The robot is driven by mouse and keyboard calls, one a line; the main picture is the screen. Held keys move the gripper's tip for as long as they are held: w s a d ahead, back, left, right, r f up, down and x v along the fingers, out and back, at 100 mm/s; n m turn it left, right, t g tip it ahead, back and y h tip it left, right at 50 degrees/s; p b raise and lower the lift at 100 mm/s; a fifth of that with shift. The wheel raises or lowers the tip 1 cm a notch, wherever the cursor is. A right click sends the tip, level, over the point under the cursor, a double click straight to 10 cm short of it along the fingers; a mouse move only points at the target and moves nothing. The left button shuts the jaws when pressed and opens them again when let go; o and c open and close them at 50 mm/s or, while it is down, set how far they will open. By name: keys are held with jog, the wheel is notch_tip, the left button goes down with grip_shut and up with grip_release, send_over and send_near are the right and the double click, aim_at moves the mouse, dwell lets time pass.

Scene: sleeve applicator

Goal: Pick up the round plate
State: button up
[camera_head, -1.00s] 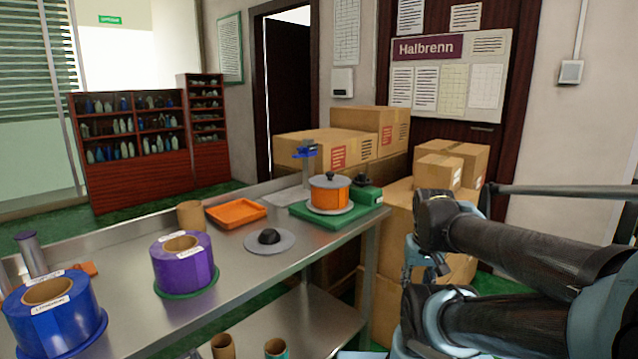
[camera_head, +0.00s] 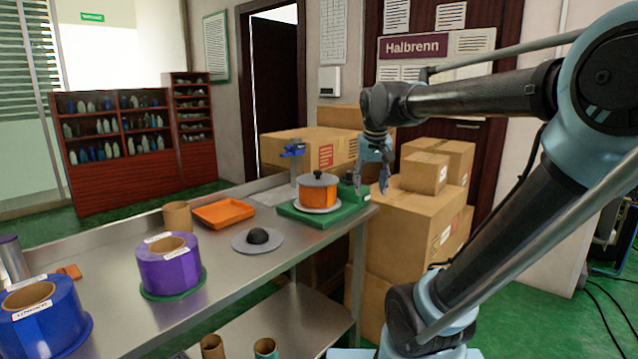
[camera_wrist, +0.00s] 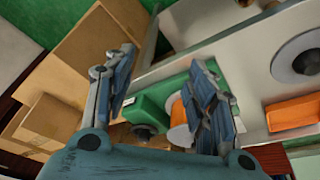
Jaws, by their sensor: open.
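The round plate (camera_head: 241,243), a flat grey disc with a black domed knob, lies on the steel table between the purple roll and the green base. It also shows in the wrist view (camera_wrist: 286,66) at the upper right, partly cut by the frame edge. My gripper (camera_head: 371,188) is open and empty. It points down, to the right of the table's end and the plate, higher than the tabletop. In the wrist view its two fingers (camera_wrist: 162,62) are spread apart, with the plate well to their right.
A green base (camera_head: 318,220) carries an orange roll (camera_head: 318,196) with a grey lid. An orange tray (camera_head: 223,213), a cardboard core (camera_head: 177,216), a purple roll (camera_head: 168,264) and a blue roll (camera_head: 45,318) stand on the table. Cardboard boxes (camera_head: 405,235) stack beyond the right end.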

jog(key=w+a+r, duration=0.8)
jog(key=w, duration=0.1)
jog(key=t, duration=0.1)
send_near(318, 171)
jog(key=shift+n+y, duration=0.3)
jog(key=x, duration=0.4)
jog(key=shift+x, duration=2.7)
jog(key=shift+w+d+r, duration=0.1)
jog(key=shift+w+d, duration=0.05)
jog(key=shift+d, duration=0.05)
grip_shut()
